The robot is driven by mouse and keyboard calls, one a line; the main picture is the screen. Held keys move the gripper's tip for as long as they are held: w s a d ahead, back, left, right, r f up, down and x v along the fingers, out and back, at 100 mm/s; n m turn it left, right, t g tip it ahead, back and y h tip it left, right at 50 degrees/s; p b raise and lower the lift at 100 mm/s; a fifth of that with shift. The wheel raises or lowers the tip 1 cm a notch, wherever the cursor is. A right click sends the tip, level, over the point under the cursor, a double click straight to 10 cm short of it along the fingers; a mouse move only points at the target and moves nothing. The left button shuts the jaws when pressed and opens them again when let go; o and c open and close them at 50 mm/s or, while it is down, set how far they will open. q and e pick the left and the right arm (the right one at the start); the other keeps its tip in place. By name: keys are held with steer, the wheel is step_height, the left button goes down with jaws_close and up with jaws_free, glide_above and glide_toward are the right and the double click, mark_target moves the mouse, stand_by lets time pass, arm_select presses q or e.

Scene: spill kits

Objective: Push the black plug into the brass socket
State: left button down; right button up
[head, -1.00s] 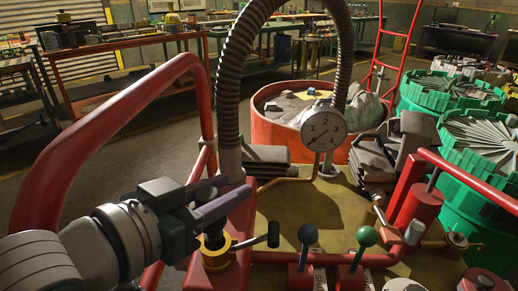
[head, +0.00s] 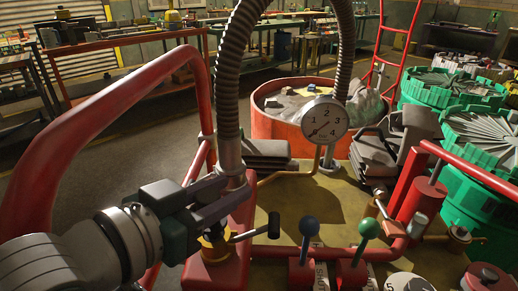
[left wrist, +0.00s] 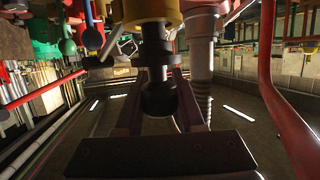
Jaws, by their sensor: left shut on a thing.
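The brass socket (head: 215,250) sits on a red block at the lower left of the machine deck in the head view, and its brass collar (left wrist: 152,11) is at the top of the left wrist view. The black plug (left wrist: 159,98) shows in the left wrist view as a stepped dark body with a round knob, lined up with the collar. How deep it sits in the socket I cannot tell. My left gripper (head: 236,192) is shut on the plug, its fingers on either side of the knob. In the head view the fingers mostly hide the plug. My right gripper is out of view.
A black-handled lever (head: 256,233) sticks out beside the socket. A ribbed hose (head: 229,100) rises close behind my left gripper. A red rail (head: 95,115) curves around on the left. A dial gauge (head: 325,119) and two ball-topped levers stand to the right.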

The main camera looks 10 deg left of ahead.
arm_select(q)
steer(key=shift+f+b, duration=0.7)
steer(key=shift+f, duration=0.3)
steer(key=shift+c, duration=2.2)
jaws_free()
steer(key=p+v, duration=0.2)
steer(key=v, duration=0.8)
